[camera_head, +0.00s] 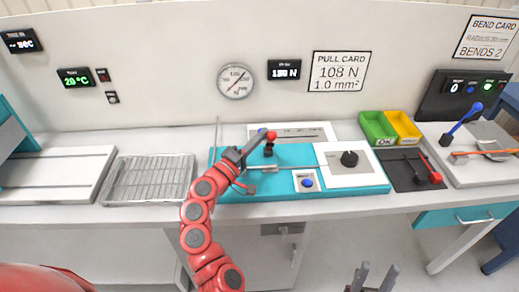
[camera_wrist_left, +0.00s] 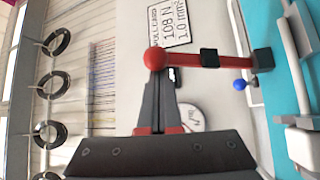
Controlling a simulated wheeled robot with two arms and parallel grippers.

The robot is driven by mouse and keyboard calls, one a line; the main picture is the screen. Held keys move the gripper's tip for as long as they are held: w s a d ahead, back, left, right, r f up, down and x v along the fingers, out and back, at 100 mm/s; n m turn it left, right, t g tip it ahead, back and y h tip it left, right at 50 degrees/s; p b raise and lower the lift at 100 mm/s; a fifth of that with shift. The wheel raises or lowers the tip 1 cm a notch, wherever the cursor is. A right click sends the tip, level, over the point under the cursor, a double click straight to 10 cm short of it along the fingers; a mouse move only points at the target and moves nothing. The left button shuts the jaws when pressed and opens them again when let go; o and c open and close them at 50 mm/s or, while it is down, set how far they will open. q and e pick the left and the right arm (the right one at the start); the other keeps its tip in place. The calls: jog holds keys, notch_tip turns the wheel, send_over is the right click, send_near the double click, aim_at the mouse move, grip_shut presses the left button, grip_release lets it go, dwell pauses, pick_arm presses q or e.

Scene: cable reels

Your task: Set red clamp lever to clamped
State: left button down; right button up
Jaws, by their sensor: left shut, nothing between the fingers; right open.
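The red clamp lever shows in the left wrist view as a red bar with a black collar, ending in a red ball (camera_wrist_left: 155,58) and rising from a dark block (camera_wrist_left: 262,60) on the teal fixture. In the head view its red ball (camera_head: 271,135) is at the top, so the lever stands about upright. My left gripper (camera_head: 262,138) is shut and empty, its fingertips (camera_wrist_left: 160,78) right at the ball; I cannot tell whether they touch it. The gripper partly hides the fixture's left part. My right gripper (camera_head: 372,275) is open and empty, low in front of the bench.
The teal fixture (camera_head: 375,189) carries a white panel with a black knob (camera_head: 349,159) and a blue button (camera_head: 307,183). A blue ball (camera_wrist_left: 239,85) is close to the lever. A wire rack (camera_head: 148,180) is at left; green (camera_head: 378,127) and yellow (camera_head: 403,126) bins are at right.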

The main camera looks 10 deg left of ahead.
pick_arm(q)
jog(key=s+f+m+h+b, duration=0.1)
jog(key=f+b, duration=0.1)
jog(key=b, duration=0.4)
jog(key=s+d+f+m+t+h+b, duration=0.1)
jog(key=s+f+m+b, duration=0.1)
jog(key=b, duration=0.5)
jog(key=shift+s+d+f, duration=0.1)
jog(key=shift+s+f, duration=0.1)
jog(key=shift+s, duration=0.1)
jog(key=shift+s+d+f+b, duration=0.1)
jog(key=shift+s+f+b, duration=0.5)
jog(key=shift+b, duration=0.5)
jog(key=shift+f, duration=0.1)
jog(key=b+v, duration=0.1)
jog(key=v, duration=0.4)
jog(key=b+v, duration=0.1)
jog(key=v, duration=0.5)
jog(key=f+b+v, duration=0.1)
jog(key=v, duration=0.5)
jog(key=shift+w, duration=0.2)
jog(key=shift+s+r, duration=0.1)
jog(key=shift+s, duration=0.05)
